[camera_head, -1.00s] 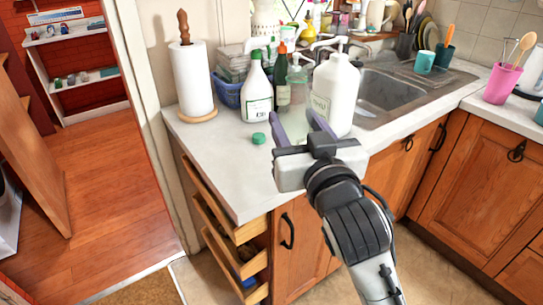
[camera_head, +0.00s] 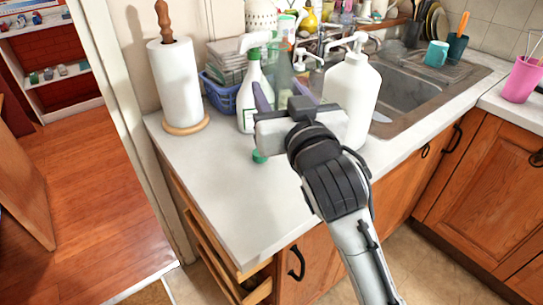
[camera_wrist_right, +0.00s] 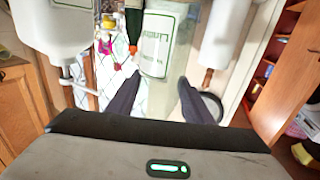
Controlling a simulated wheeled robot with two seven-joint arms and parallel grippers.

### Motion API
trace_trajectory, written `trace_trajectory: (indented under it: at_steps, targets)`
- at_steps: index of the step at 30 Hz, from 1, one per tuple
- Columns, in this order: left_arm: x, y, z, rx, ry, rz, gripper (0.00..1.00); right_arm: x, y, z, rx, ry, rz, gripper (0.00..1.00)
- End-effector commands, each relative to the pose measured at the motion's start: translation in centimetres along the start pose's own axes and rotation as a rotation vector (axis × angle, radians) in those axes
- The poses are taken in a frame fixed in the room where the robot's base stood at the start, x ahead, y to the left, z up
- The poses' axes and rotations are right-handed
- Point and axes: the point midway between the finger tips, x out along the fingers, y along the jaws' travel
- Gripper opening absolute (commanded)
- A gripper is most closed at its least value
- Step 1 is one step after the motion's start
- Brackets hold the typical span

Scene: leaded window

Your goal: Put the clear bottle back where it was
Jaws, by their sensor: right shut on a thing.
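The clear, faintly green bottle (camera_head: 284,78) stands upright among the bottles on the counter, between the white spray bottle (camera_head: 250,85) and the white pump bottle (camera_head: 349,92). My right gripper (camera_head: 284,96) reaches in from the front and is shut on the clear bottle, one finger on each side. Its lower part is hidden behind the gripper. In the right wrist view, the see-through body of the clear bottle (camera_wrist_right: 157,100) shows between the fingers, with a labelled bottle seen beyond. Whether its base touches the counter is hidden. My left gripper is not in view.
A paper towel roll (camera_head: 174,85) stands at the left, with a blue basket (camera_head: 220,95) behind the bottles. The sink (camera_head: 405,92) is at the right. The counter's front left (camera_head: 215,190) is clear.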

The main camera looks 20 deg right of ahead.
Motion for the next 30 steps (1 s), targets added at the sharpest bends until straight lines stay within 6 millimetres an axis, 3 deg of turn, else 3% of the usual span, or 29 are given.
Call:
trace_trajectory:
  at_steps: [6, 14, 20, 30]
  targets:
    - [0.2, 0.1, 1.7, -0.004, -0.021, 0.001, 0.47, 0.0, 0.0, 4.3, -0.004, -0.007, 0.000, 0.20]
    - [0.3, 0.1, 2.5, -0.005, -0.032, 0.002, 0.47, 0.0, 0.0, 6.4, -0.002, -0.002, 0.000, 0.20]
    - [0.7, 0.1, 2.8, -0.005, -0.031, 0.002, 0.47, -0.1, 0.0, 9.2, -0.003, -0.006, -0.001, 0.20]
    - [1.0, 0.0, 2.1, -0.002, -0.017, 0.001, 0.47, -0.1, 0.0, 9.7, -0.001, 0.000, -0.001, 0.20]
